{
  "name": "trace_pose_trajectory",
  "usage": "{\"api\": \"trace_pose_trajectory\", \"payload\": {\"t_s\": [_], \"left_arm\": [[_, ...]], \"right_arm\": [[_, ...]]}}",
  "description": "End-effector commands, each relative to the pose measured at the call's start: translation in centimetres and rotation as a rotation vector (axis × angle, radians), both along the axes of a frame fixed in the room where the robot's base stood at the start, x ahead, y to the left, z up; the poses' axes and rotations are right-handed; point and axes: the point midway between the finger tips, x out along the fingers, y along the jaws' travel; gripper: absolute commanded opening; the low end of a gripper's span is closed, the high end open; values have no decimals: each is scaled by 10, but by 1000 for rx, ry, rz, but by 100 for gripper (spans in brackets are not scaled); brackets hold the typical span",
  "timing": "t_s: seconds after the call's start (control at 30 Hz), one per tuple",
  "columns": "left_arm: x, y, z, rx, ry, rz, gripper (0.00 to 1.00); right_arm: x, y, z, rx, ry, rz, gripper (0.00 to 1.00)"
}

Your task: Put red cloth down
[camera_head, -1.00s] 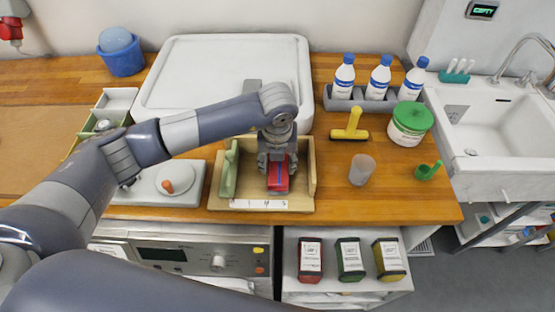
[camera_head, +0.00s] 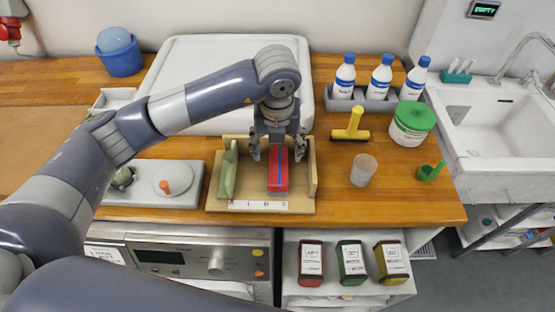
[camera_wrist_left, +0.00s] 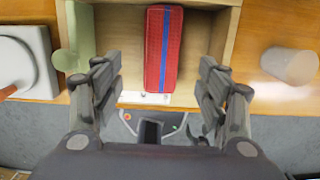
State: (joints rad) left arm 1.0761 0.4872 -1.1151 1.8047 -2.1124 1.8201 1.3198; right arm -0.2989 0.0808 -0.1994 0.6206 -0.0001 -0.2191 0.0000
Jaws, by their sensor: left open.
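The red cloth (camera_head: 278,175) is a folded red block with a blue stripe. It lies in the open wooden box (camera_head: 238,205), in the middle, with a green piece (camera_head: 229,170) standing at the box's left side. In the left wrist view the red cloth (camera_wrist_left: 163,50) lies lengthwise between the spread fingers, touching neither. My left gripper (camera_head: 278,152) is open and empty, above the back part of the cloth. Its fingers also show in the left wrist view (camera_wrist_left: 160,85). My right gripper is not in view.
A grey plate with a round white lid (camera_head: 172,178) is left of the box. A large white tray (camera_head: 200,60) is behind. Some bare wood lies right of the box.

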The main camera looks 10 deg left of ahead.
Motion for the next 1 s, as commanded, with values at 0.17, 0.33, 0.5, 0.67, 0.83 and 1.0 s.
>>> {"api": "trace_pose_trajectory", "payload": {"t_s": [0.17, 0.33, 0.5, 0.67, 0.83, 1.0], "left_arm": [[-4, -1, 30, -1, -3, -1, 68], [-7, -1, 45, 0, -1, 0, 68], [-7, -1, 48, 1, 0, 0, 68], [-7, -1, 48, 0, 0, 0, 68], [-7, -1, 48, 0, 0, 0, 68], [-7, -2, 47, 0, 0, -1, 68]], "right_arm": [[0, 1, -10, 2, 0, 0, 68], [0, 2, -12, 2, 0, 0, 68], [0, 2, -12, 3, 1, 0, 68], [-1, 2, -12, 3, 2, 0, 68], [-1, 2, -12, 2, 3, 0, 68], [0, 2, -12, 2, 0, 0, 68]]}}
